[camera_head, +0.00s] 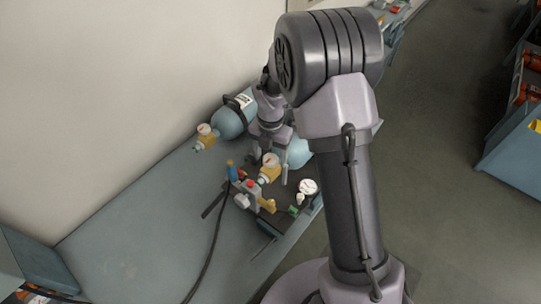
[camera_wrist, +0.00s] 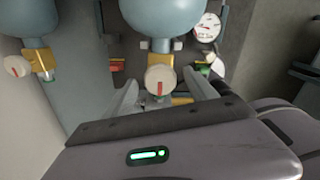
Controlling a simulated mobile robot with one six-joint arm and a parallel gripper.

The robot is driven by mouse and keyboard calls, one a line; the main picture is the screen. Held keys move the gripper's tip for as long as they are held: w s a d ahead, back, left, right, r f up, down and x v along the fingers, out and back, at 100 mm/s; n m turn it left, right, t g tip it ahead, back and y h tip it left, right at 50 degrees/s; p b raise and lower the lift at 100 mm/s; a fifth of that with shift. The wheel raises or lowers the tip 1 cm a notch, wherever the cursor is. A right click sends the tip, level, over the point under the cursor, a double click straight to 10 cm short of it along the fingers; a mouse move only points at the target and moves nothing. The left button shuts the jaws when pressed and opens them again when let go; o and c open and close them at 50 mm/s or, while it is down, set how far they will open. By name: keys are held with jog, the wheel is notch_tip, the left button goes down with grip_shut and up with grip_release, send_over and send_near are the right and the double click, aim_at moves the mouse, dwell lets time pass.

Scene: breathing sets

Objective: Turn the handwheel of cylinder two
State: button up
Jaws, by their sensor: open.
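Two pale blue cylinders lie on the bench. The nearer cylinder (camera_head: 299,152) has a brass valve and a round white handwheel (camera_head: 270,159) with a red mark. The farther cylinder (camera_head: 229,121) has a similar handwheel (camera_head: 204,129). I cannot read which is numbered two. My gripper (camera_head: 268,170) is open at the nearer cylinder's valve. In the wrist view, the nearer handwheel (camera_wrist: 160,80) appears between the two fingers, with gaps on both sides. The farther handwheel (camera_wrist: 17,66) is at the left, outside the fingers. My arm partly hides the nearer cylinder.
A test block with a red button (camera_head: 250,184), a blue-and-orange part (camera_head: 233,172) and a white gauge (camera_head: 308,186) stand close by. A black hose (camera_head: 211,250) runs along the bench (camera_head: 150,225). A wall borders the left; the bench's near left is mostly clear.

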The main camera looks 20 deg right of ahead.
jog(key=c, duration=1.4)
jog(key=shift+r, duration=0.1)
jog(key=shift+m, duration=0.4)
